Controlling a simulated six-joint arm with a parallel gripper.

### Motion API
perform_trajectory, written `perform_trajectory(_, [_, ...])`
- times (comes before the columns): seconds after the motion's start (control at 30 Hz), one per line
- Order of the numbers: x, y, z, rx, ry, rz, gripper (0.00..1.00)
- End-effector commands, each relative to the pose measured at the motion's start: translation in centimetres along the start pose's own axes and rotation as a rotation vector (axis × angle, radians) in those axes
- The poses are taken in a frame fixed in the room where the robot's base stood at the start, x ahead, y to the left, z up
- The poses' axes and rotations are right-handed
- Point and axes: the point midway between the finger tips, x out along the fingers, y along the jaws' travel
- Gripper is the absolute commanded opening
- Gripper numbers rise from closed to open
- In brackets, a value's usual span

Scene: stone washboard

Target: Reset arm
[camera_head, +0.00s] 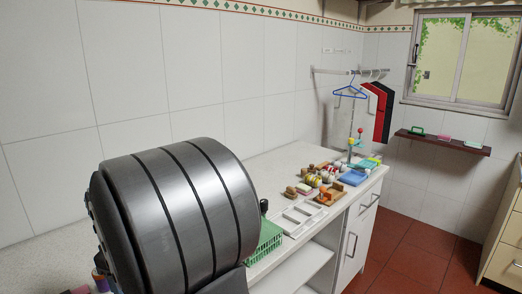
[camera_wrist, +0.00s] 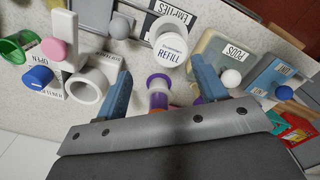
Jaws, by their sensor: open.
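My gripper (camera_wrist: 161,66) shows in the wrist view as two blue fingers set wide apart, open with nothing clamped between them. A spool-like piece (camera_wrist: 158,90) with purple, white and orange bands appears between the fingers; whether it touches them I cannot tell. A white round container marked REFILL (camera_wrist: 170,48) is beyond the fingertips. A white ring-shaped piece (camera_wrist: 88,86) is left of the left finger. In the head view, a large dark grey part of my arm fills the lower left, and the gripper is not visible there.
The white counter (camera_head: 255,164) holds a green basket (camera_head: 265,241), a white tray (camera_head: 299,216) and several small items. The wrist view shows boxes marked PODS (camera_wrist: 230,60) and MINT (camera_wrist: 280,73). The red floor (camera_head: 395,258) is clear.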

Motion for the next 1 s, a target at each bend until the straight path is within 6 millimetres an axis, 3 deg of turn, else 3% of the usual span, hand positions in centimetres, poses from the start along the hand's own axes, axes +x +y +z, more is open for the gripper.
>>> perform_trajectory(0.4, [-3.4, 7.5, -1.7, 0.187, -0.001, 0.000, 0.65])
perform_trajectory(1.0, [-6.7, 15.9, -4.3, 0.217, -0.001, -0.001, 0.65])
